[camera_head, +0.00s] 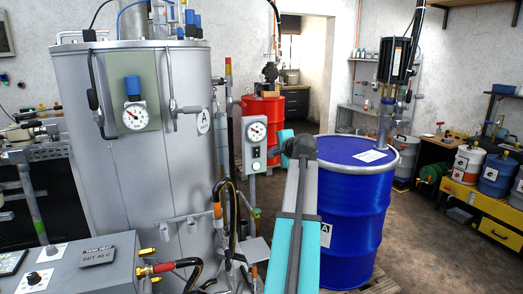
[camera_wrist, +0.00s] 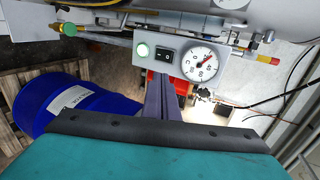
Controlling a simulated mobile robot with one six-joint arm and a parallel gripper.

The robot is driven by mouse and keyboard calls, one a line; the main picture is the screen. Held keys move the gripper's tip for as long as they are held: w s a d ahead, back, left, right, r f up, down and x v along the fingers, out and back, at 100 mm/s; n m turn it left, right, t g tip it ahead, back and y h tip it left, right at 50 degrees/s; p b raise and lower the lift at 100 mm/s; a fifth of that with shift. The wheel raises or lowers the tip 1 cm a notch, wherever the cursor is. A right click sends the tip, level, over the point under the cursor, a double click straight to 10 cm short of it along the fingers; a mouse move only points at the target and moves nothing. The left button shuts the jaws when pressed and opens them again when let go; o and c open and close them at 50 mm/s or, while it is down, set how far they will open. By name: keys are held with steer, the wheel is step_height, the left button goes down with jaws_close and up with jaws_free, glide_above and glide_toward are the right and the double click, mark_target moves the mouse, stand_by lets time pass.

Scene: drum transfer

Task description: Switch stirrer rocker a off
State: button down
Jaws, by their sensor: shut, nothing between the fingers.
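Which way the rocker is tipped is too small to tell. My gripper (camera_wrist: 162,84) is shut and empty, its fingertips just below the rocker in the picture. I cannot tell whether they touch the box. In the head view the fingers are hard to make out near the box.
A blue drum (camera_head: 350,230) marked A stands close on the right on a pallet, with a pump in its top. A red drum (camera_head: 263,110) is behind. Hoses and pipes (camera_head: 225,200) run by the tank. A grey "SET 40 C" console (camera_head: 80,270) is front left.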

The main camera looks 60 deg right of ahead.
steer(key=shift+w, duration=0.1)
steer(key=p, duration=0.3)
glide_toward(258, 150)
step_height(258, 150, down, 2)
steer(key=w+d, duration=0.2)
steer(key=shift+w+d+f+p, duration=0.1)
steer(key=shift+w+d+p, duration=0.2)
steer(key=shift+w, duration=0.25)
steer(key=shift+w+d+f+p, duration=0.1)
steer(key=shift+w+d+p, duration=0.1)
steer(key=shift+w+d, duration=0.25)
steer(key=shift+a, duration=0.1)
